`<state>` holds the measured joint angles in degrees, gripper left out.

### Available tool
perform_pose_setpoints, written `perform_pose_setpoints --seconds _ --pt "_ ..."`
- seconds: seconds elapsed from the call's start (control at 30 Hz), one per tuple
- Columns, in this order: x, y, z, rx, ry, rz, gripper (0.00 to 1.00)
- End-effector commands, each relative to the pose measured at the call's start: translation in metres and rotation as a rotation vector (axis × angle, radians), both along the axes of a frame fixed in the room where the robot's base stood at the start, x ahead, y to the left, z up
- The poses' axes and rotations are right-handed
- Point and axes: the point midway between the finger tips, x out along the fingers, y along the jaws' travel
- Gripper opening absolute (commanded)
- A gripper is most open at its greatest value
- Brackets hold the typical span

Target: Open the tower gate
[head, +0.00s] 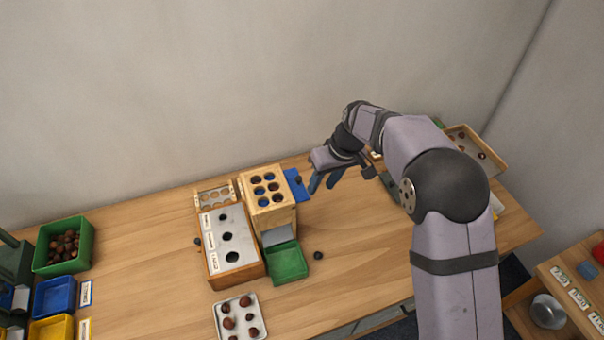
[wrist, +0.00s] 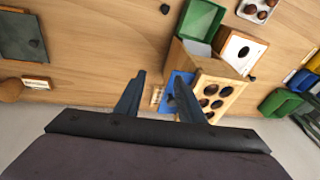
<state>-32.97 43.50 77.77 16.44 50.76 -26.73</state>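The wooden tower (head: 268,214) stands on the bench, its top plate pierced by several holes with dark or blue inside. A blue plate (head: 293,179), which looks like the gate, sticks out from its right side with a small dark knob on it. In the wrist view the tower (wrist: 228,77) and the blue plate (wrist: 168,97) lie just beyond my fingers. My gripper (head: 322,184) is open and empty, just right of the blue plate. In the wrist view my gripper (wrist: 157,88) has its fingers apart, one overlapping the plate. I cannot tell if they touch.
A green tray (head: 288,262) sits at the tower's front. A box with a holed sloped top (head: 247,241) stands left of it. A white tray of chestnuts (head: 241,301) lies in front.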

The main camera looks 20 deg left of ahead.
Motion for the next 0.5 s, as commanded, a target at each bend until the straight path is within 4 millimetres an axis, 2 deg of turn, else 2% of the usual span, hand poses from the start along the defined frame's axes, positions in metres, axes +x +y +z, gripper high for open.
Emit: perform_pose_setpoints --seconds 0.03,0.1,0.17,0.3,0.5 --pt "0.015 0.016 0.025 0.046 -0.054 0.066 0.35" --pt "0.024 0.030 0.048 0.089 -0.107 0.174 0.35" --pt "0.026 0.037 0.059 0.109 -0.137 0.259 0.35" --pt "0.017 0.039 0.062 0.120 -0.161 0.438 0.35" --pt "0.011 0.037 0.061 0.115 -0.200 0.617 0.35"
